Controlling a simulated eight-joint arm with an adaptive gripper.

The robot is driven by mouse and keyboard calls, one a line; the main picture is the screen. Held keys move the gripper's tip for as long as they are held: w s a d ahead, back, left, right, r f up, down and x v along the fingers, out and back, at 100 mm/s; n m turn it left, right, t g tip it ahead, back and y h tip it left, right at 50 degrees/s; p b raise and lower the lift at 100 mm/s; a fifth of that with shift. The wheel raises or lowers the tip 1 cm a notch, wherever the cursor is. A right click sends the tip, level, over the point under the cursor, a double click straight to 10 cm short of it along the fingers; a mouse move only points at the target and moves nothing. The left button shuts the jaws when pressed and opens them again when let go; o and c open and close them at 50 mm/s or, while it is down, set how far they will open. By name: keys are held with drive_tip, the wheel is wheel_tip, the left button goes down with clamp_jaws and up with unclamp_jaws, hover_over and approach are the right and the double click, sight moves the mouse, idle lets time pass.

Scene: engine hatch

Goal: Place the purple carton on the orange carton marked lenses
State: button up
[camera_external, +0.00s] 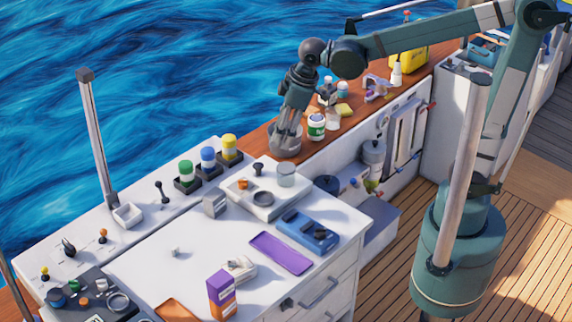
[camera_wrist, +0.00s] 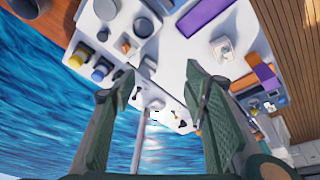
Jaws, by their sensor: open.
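The purple carton (camera_external: 220,281) stands upright near the front edge of the white counter. An orange carton (camera_external: 224,306) shows directly below it, and the purple one appears to rest on top of it. The lettering on the orange carton is too small to read. In the wrist view the purple carton (camera_wrist: 263,73) and orange carton (camera_wrist: 272,85) show together at the right. My gripper (camera_external: 287,132) is beyond the counter's back right part, over the wooden ledge, well away from the cartons. Its fingers (camera_wrist: 160,82) are spread, with nothing held between them.
A flat purple tray (camera_external: 280,253) and an orange tray (camera_external: 177,310) lie on the counter. A blue case (camera_external: 306,231), a white unit (camera_external: 264,194) and coloured jars (camera_external: 208,158) stand nearby. Bottles (camera_external: 316,127) crowd the ledge beside my gripper. The counter's left middle is mostly clear.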

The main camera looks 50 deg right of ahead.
drive_tip(key=s+d+m+t, duration=0.1)
drive_tip(key=s+d+m, duration=0.2)
drive_tip(key=d, duration=0.7)
drive_tip(key=s+d+f+m+t+h, duration=0.1)
drive_tip(key=s+d+m, duration=0.2)
drive_tip(key=d, duration=0.7)
drive_tip(key=s+d+m+t, duration=0.2)
drive_tip(key=s+d, duration=0.2)
drive_tip(key=d, duration=0.5)
drive_tip(key=shift+s+d+f+m+h, duration=0.35)
drive_tip(key=shift+d+f+m+h, duration=0.05)
drive_tip(key=shift+f, duration=0.1)
wheel_tip(320, 180, down, 10)
drive_tip(key=b, duration=1)
drive_tip(key=shift+f+b, duration=0.15)
drive_tip(key=shift+b, duration=0.15)
